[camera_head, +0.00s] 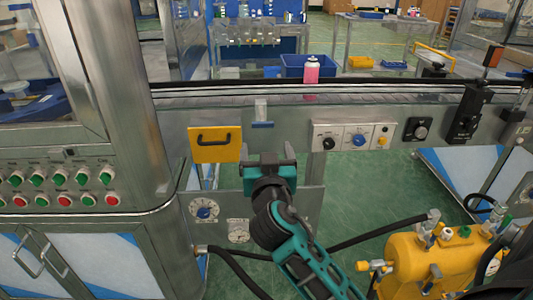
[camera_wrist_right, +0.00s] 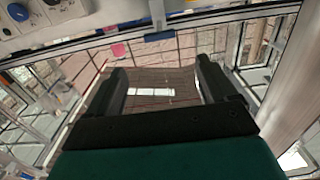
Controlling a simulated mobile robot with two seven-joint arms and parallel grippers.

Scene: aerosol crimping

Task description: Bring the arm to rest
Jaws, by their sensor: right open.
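My right gripper (camera_head: 269,163) is in front of the conveyor's metal side, below the rail, with its arm coming up from the bottom of the head view. In the right wrist view its two dark fingers (camera_wrist_right: 165,85) stand wide apart with nothing between them. A pink can with a pale top (camera_head: 311,71) stands upright on the conveyor (camera_head: 400,89), beyond and to the right of the gripper, apart from it. My left gripper is not in the head view.
A yellow panel with a black handle (camera_head: 215,144) is just left of the gripper. A control panel with knobs (camera_head: 353,136) is to its right. A steel cabinet with buttons (camera_head: 60,190) stands at left. A yellow compressor (camera_head: 430,262) and black hoses are at lower right.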

